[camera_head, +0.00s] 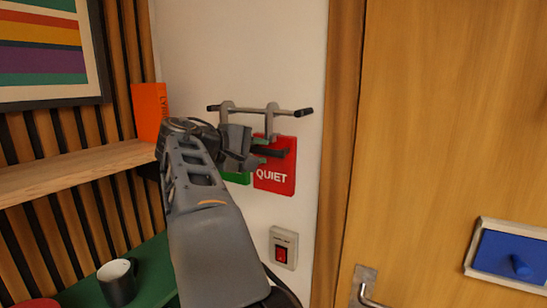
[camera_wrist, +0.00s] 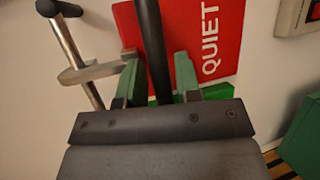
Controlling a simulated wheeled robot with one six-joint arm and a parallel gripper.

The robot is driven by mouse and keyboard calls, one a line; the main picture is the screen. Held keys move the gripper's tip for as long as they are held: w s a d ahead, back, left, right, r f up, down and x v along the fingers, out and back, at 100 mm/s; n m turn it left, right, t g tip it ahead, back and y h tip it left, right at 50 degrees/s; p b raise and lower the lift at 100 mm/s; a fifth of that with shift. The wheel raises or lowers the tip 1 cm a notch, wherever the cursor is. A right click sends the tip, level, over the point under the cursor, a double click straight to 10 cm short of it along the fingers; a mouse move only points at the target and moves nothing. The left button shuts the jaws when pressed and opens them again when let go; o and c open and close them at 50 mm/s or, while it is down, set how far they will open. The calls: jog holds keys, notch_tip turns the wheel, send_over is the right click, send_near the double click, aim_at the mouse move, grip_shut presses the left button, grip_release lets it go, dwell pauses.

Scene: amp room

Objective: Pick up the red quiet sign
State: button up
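The red quiet sign (camera_head: 275,178) hangs on the wall below a rail with hooks (camera_head: 246,110), left of the door. It also shows in the wrist view (camera_wrist: 210,45), turned sideways with its white lettering readable. My gripper (camera_head: 268,152) is in front of the sign's upper part and hides some of it. In the wrist view my gripper's green-padded fingers (camera_wrist: 158,78) are apart, with a dark bar (camera_wrist: 152,40) between them and small gaps on both sides. The bar stands in front of the sign; whether it is joined to it I cannot tell.
A green sign (camera_head: 237,178) hangs partly behind the red one. A wall switch (camera_head: 283,248) is below. A wooden shelf (camera_head: 75,170) with an orange book (camera_head: 149,110) is left. A mug (camera_head: 117,283) stands on a green surface. The door (camera_head: 450,130) is right.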

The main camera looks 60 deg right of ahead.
jog(key=shift+s+d+f, duration=0.15)
jog(key=shift+d, duration=0.25)
jog(key=shift+c, duration=0.4)
grip_shut()
